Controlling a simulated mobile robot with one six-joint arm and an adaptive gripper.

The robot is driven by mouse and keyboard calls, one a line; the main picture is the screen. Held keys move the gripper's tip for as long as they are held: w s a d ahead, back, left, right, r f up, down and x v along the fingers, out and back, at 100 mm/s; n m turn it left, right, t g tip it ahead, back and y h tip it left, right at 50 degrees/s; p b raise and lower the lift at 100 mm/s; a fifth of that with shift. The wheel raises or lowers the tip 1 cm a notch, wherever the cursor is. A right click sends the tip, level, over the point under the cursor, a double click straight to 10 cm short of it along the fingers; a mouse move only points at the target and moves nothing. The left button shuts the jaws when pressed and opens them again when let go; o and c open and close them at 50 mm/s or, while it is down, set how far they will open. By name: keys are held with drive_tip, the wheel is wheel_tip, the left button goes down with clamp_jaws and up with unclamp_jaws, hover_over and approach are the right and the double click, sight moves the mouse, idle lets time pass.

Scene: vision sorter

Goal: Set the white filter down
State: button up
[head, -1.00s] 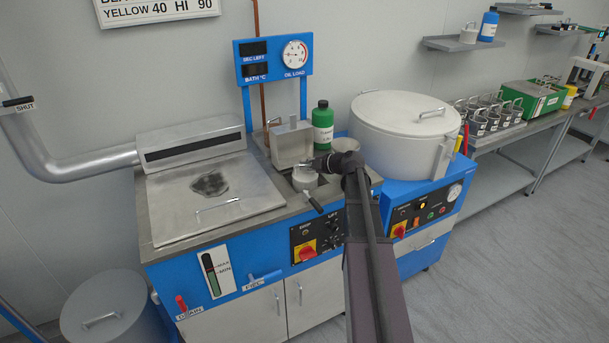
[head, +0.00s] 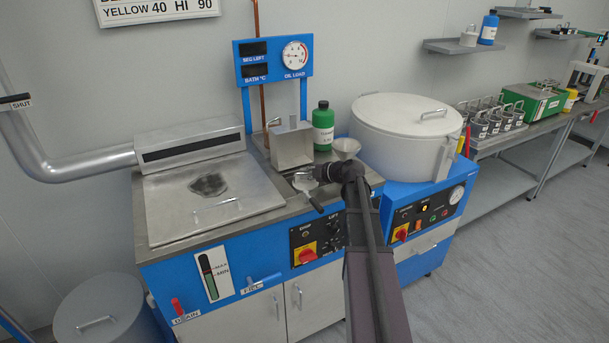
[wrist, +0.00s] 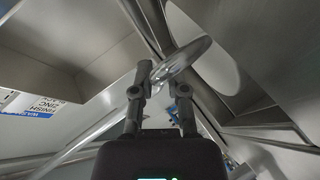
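In the head view my gripper (head: 307,177) is low over the small open bay at the middle of the blue machine's top. A pale rounded piece (head: 301,185) shows beside it, mostly hidden. I cannot tell whether it is the white filter. In the wrist view my gripper's two fingertips (wrist: 163,78) stand a little apart. A thin, pale, shiny rounded piece (wrist: 186,60) passes between and beyond them. I cannot tell if they press on it. No white cylinder shows clearly now.
A steel box (head: 292,147) stands right behind the gripper, with a green bottle (head: 323,128) and a pale funnel (head: 346,146) nearby. A dark handle (head: 314,204) sticks out in front. A flat lid (head: 215,195) lies left and a large round drum (head: 404,125) stands right.

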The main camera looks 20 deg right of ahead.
drive_tip(key=shift+o, duration=1.1)
drive_tip(key=shift+r, duration=0.15)
drive_tip(key=shift+s+r+p, duration=0.1)
drive_tip(key=shift+s+p, duration=0.05)
drive_tip(key=shift+p, duration=0.15)
drive_tip(key=p+v, duration=0.4)
drive_tip(key=v, duration=0.5)
drive_tip(key=shift+s+d+r, duration=0.15)
drive_tip(key=shift+s+d, duration=0.05)
drive_tip(key=shift+s, duration=0.05)
drive_tip(key=shift+v, duration=1)
